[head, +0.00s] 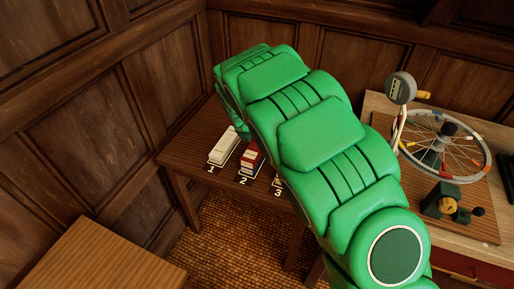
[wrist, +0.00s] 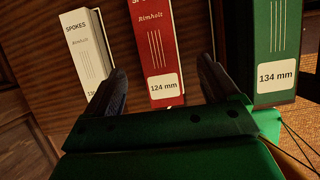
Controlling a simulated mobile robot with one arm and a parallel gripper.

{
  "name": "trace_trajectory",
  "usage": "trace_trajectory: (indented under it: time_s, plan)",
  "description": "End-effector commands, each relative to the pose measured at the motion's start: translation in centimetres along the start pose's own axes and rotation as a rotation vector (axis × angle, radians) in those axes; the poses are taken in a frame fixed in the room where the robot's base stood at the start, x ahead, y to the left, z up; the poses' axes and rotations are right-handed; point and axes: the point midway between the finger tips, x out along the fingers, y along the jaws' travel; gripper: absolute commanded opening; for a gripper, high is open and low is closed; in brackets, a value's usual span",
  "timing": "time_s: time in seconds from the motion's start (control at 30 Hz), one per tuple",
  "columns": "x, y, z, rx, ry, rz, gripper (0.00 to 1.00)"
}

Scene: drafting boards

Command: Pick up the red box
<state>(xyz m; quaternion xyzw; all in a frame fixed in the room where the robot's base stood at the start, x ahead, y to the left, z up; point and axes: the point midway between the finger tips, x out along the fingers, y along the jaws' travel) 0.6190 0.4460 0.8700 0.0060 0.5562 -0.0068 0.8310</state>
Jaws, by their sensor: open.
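My green arm crosses the head view and hides my gripper there.
In the head view the wooden table (head: 187,150) carries numbers 1, 2 and 3. A spoked wheel (head: 445,150) stands on a bench at right.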

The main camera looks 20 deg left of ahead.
Motion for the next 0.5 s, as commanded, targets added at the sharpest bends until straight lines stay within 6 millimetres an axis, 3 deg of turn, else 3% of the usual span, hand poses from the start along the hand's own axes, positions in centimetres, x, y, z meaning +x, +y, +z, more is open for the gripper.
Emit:
trace_trajectory:
  time_s: [0.5]
  plan:
    - [3.0, 0.4, -0.1, -0.019, -0.001, 0.004, 0.88]
